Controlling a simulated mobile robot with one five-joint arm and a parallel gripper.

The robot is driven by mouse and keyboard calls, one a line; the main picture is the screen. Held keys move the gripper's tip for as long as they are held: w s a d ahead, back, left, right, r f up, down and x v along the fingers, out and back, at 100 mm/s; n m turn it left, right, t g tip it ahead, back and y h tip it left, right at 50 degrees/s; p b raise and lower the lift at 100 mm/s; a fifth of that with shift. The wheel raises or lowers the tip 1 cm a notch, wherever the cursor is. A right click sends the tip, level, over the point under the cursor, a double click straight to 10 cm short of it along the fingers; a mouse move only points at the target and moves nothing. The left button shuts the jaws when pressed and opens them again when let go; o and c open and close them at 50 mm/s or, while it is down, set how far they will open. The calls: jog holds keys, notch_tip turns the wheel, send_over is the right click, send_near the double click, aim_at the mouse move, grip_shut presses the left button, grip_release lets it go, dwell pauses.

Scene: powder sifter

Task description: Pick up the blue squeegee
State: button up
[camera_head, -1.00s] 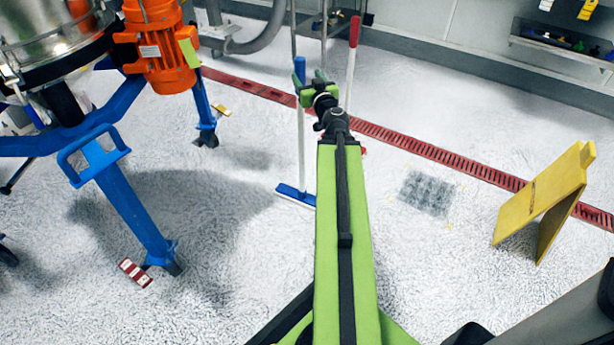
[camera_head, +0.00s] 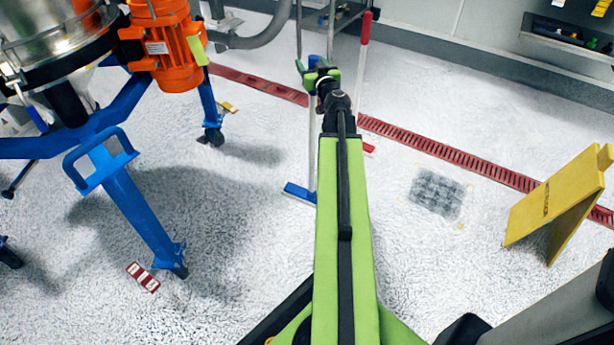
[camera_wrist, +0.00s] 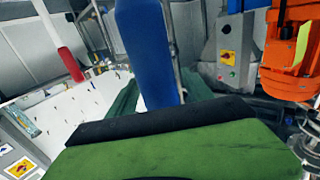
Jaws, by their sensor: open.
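The blue squeegee stands upright on the floor, with its blue head (camera_head: 298,192) left of my arm and its pale pole rising to a blue grip at the top. In the head view, my gripper (camera_head: 317,70) is at that top grip and partly covers it. In the wrist view, the blue grip (camera_wrist: 145,50) is large and close, just beyond the black pad of my near green finger. Dark green shows behind the grip, seemingly the other finger. The jaws are open, with the grip apparently between them. Contact cannot be told.
A red-handled tool (camera_head: 363,60) stands just right of my gripper. A blue-legged sifter with an orange motor (camera_head: 165,55) stands at left. A yellow floor sign (camera_head: 550,200) is at right. A red drain channel (camera_head: 440,152) crosses the floor. The floor between is mostly clear.

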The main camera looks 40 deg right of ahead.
jog(key=shift+s+d, duration=0.15)
jog(key=shift+s, duration=0.1)
jog(key=shift+w+a, duration=0.2)
jog(key=c, duration=0.4)
jog(key=shift+w+a, duration=0.1)
jog(key=shift+a, duration=0.05)
grip_shut()
dwell(0.4)
